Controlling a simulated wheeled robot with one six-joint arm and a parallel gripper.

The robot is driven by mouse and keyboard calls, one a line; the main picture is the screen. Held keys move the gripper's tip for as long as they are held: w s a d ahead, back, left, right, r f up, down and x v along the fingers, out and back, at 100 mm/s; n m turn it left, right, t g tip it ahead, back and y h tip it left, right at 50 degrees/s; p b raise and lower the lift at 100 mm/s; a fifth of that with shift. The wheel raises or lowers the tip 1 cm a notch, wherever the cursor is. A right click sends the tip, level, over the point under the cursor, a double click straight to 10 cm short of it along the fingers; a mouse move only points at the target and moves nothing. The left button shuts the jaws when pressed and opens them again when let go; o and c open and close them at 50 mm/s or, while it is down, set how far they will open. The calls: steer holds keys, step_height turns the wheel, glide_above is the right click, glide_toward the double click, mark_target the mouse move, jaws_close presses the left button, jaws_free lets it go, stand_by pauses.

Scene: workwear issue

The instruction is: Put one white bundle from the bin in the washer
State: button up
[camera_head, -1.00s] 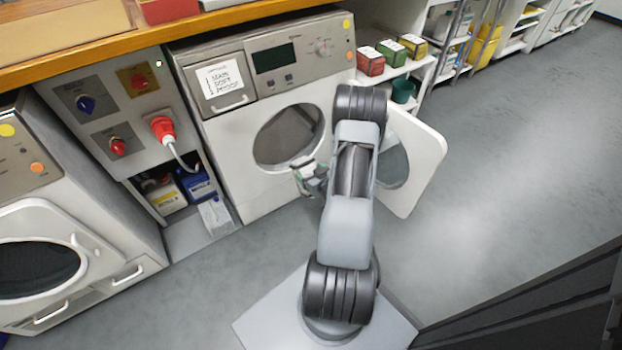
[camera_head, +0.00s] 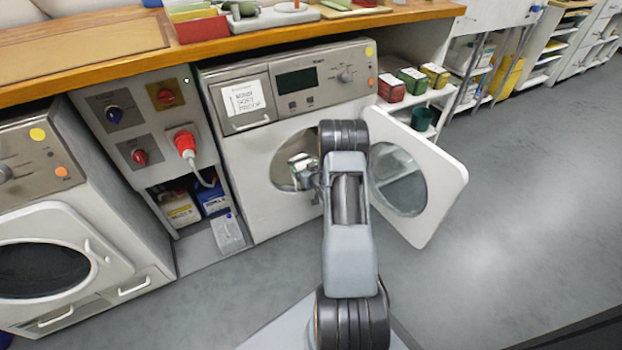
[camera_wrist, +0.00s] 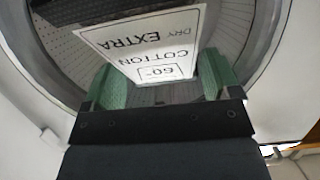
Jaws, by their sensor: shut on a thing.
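The front-loading washer (camera_head: 250,155) stands in the middle of the head view. In the wrist view, the green fingers of my gripper (camera_wrist: 160,72) are shut on a labelled bundle (camera_wrist: 150,45). No bin shows, and I cannot tell whether the bundle touches the drum.
A second machine (camera_head: 100,285) with a shut round door stands at the left. A switch panel with a red plug (camera_head: 185,143) sits between the machines. A wooden counter (camera_head: 90,50) runs above. Shelves with small boxes (camera_head: 412,80) stand at the right. The floor at right is clear.

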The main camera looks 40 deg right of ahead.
steer(key=w+d+b, duration=0.2)
steer(key=w+b, duration=0.4)
steer(key=w, duration=1.3)
steer(key=shift+w+d, duration=0.35)
steer(key=shift+w, duration=0.05)
steer(key=o, duration=0.9)
steer(key=p+v, duration=0.4)
steer(key=v, duration=0.8)
steer(key=shift+s+r, duration=0.15)
steer(key=shift+s+r+p, duration=0.1)
steer(key=shift+s+p, duration=0.35)
steer(key=shift+s, duration=0.3)
